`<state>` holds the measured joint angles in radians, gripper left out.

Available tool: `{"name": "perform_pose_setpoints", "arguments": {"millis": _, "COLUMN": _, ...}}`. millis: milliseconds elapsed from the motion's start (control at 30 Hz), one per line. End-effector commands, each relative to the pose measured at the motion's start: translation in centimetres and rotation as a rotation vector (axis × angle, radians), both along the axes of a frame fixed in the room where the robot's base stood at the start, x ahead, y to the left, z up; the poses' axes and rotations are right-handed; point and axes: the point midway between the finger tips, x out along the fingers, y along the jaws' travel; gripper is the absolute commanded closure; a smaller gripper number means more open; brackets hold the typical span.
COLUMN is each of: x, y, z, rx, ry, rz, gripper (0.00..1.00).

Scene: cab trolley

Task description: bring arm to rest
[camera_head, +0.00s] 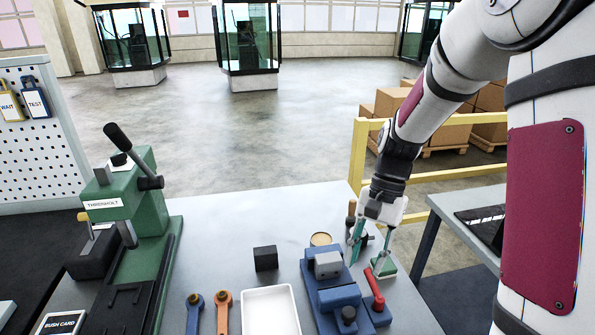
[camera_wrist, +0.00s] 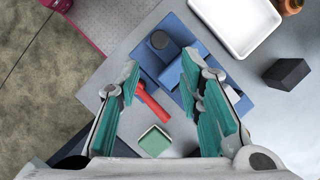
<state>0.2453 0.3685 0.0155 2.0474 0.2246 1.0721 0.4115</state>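My arm reaches down over the right part of the grey table (camera_head: 225,225). My gripper (camera_head: 370,254) hangs above the table's right side, beside the blue fixture with a red handle (camera_head: 374,290). In the wrist view, the two teal-padded fingers of my gripper (camera_wrist: 166,88) stand well apart with nothing between the pads. The blue fixture (camera_wrist: 172,72) lies below and beyond the fingers. A small green-topped block (camera_wrist: 154,141) sits on the table below the gripper; in the head view it is close to the right finger (camera_head: 385,268).
A green press (camera_head: 140,205) stands at left. A black cube (camera_head: 265,259), white tray (camera_head: 270,312), blue wrench (camera_head: 194,312) and orange wrench (camera_head: 223,312) lie mid-table. A round tan-topped item (camera_head: 320,239) is behind the fixture. A yellow rail (camera_head: 358,150) and cartons (camera_head: 390,100) stand beyond.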

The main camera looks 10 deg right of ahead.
Motion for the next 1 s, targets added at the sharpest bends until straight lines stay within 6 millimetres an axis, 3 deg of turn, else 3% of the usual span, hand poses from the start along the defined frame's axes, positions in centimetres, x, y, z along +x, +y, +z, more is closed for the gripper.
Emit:
{"name": "perform_pose_setpoints", "arguments": {"millis": 133, "x": -0.4, "y": 0.3, "z": 1.8, "rx": -0.016, "ry": -0.053, "rz": 0.042, "gripper": 0.66}}
{"name": "perform_pose_setpoints", "arguments": {"millis": 267, "x": -1.4, "y": 0.9, "z": 5.0, "rx": -0.049, "ry": -0.151, "rz": 0.125, "gripper": 0.66}}
{"name": "perform_pose_setpoints", "arguments": {"millis": 600, "x": -6.1, "y": 2.5, "z": 12.6, "rx": -0.157, "ry": -0.442, "rz": 0.382, "gripper": 0.66}}
{"name": "perform_pose_setpoints", "arguments": {"millis": 800, "x": -9.4, "y": 3.2, "z": 15.7, "rx": -0.23, "ry": -0.607, "rz": 0.529, "gripper": 0.66}}
{"name": "perform_pose_setpoints", "arguments": {"millis": 1000, "x": -12.4, "y": 3.6, "z": 17.5, "rx": -0.3, "ry": -0.749, "rz": 0.655, "gripper": 0.66}}
